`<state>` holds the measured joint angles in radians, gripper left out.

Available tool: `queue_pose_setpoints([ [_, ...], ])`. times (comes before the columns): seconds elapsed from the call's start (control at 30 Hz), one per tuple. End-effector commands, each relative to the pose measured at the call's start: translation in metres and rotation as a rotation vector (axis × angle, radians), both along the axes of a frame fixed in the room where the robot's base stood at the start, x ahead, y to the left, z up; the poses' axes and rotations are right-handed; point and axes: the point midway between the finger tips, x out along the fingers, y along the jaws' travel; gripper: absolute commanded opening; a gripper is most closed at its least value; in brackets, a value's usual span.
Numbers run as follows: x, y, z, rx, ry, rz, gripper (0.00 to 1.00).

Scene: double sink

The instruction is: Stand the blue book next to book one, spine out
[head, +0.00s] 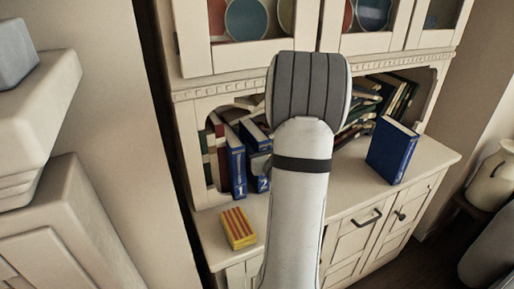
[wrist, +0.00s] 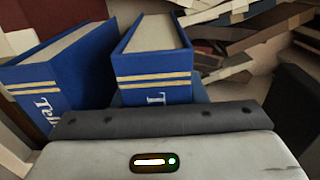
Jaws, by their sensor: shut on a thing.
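Book one (head: 236,165), blue with a white 1 on its spine, stands upright in the left bay of the cabinet, spine out. A second blue book (head: 263,184), marked 2, is just right of it, spine facing out and partly hidden by my arm. In the wrist view, book one (wrist: 40,88) is at left and the second book (wrist: 153,88) is in the middle, close beside it; whether they touch is unclear. My gripper (wrist: 155,103) is shut on the second book; its fingers are mostly hidden. Whether that book's base rests on the shelf is hidden.
Another blue book (head: 392,150) stands on the counter at right. A yellow and red striped box (head: 238,228) lies on the counter's left front. Several books lean and lie in the right bay (head: 395,95). The counter between is largely behind my arm.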

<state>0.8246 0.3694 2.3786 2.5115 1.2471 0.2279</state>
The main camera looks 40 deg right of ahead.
Motion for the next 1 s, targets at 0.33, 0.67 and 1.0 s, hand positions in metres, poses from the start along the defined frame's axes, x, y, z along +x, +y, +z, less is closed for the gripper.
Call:
queue_pose_setpoints([
  [0.33, 0.000, -0.001, -0.001, 0.000, 0.000, -0.001, 0.60],
  [0.67, -0.003, -0.001, 0.003, 0.000, 0.000, -0.003, 0.60],
  [1.0, -0.064, 0.013, -0.003, -0.005, -0.005, -0.003, 0.60],
])
